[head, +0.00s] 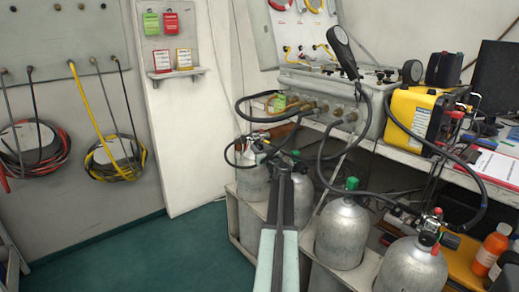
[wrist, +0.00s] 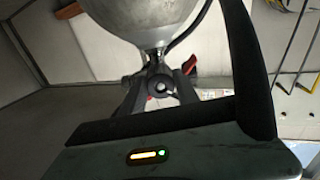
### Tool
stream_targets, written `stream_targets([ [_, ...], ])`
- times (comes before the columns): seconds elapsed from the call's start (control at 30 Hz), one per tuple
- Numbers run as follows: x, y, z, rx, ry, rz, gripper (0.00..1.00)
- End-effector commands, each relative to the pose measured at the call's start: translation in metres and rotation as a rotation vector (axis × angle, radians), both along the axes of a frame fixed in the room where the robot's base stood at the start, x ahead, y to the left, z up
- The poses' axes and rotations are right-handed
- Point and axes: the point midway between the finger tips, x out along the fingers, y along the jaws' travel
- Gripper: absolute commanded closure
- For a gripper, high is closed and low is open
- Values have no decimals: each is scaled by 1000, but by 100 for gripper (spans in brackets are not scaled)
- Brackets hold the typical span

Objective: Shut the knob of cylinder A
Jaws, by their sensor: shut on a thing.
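Several grey cylinders stand in a rack below the bench. The one at the far left (head: 252,182) and the one beside it (head: 303,198) are partly behind my arm. No letter is legible, so I cannot tell which is cylinder A. My gripper (head: 282,158) is at valve height by these two. In the wrist view a cylinder (wrist: 150,18) shows upside down with its valve. My gripper's dark jaws (wrist: 162,90) are shut on a round dark knob (wrist: 160,87) there. A red part (wrist: 189,64) sits beside the valve. How far the knob is turned cannot be told.
A cylinder with a green knob (head: 342,232) and another with a red part at its valve (head: 411,266) stand to the right. Black hoses (head: 322,166) loop from the panel box (head: 330,98) over the cylinders. The green floor (head: 150,255) at left is clear.

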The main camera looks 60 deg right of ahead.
Motion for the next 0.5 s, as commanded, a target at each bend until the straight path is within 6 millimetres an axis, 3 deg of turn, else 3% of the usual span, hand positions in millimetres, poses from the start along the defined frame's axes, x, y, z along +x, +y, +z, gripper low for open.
stream_targets([
  [0.5, 0, 0, -1, 345, -274, 2, 100],
])
